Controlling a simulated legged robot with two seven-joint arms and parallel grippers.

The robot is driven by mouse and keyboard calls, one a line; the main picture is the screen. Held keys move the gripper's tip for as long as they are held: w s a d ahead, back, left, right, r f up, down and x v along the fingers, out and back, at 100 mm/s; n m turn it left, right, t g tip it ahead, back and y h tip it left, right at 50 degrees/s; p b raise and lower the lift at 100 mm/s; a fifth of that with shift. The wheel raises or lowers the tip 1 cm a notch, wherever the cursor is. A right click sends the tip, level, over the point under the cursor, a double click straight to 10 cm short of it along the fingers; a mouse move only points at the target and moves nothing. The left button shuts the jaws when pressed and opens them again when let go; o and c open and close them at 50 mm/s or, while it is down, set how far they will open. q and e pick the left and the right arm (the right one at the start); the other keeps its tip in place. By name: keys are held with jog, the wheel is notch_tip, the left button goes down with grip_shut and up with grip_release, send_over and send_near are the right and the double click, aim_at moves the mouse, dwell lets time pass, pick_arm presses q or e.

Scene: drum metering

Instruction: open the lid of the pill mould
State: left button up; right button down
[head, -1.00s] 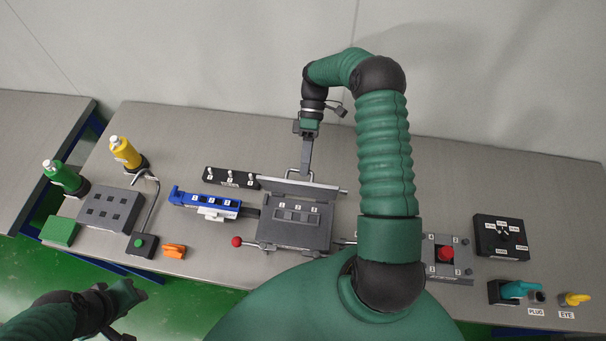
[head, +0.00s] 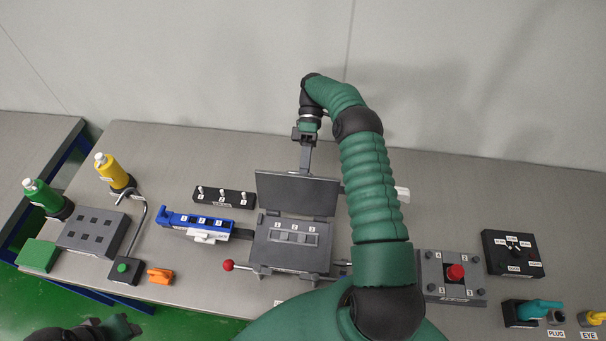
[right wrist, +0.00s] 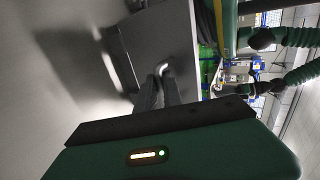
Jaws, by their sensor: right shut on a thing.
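The pill mould (head: 291,246) is a dark grey block with three numbered slots, at the middle of the bench in the head view. Its lid (head: 297,194) is a flat dark panel raised along the mould's far edge, leaving the slots uncovered. My right gripper (head: 305,168) is behind the lid's upper edge, and the lid hides its fingertips in the head view. In the right wrist view, my right gripper (right wrist: 160,82) is shut on the bent metal lid handle (right wrist: 162,68). My left gripper (head: 122,326) is low at the left, away from the mould; its jaws are unclear.
A blue slide unit (head: 196,222) and a black three-knob block (head: 224,197) stand left of the mould. A red-ball lever (head: 229,265) sticks out at its left. The bench behind the lid is clear.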

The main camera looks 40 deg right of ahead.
jog(key=shift+d+f, duration=0.2)
jog(key=shift+f, duration=0.05)
jog(key=c, duration=1.8)
grip_release()
jog(key=shift+w, duration=0.1)
jog(key=shift+o, duration=1.2)
jog(key=shift+w+d+f, duration=0.15)
jog(key=shift+d, duration=0.1)
jog(key=shift+o, duration=0.3)
jog(key=shift+w+d+f, duration=0.1)
jog(key=shift+w+d, duration=0.1)
jog(key=shift+w, duration=0.05)
pick_arm(q)
jog(key=shift+w+d, duration=0.4)
jog(key=shift+d, duration=0.05)
pick_arm(e)
jog(key=shift+a, duration=0.2)
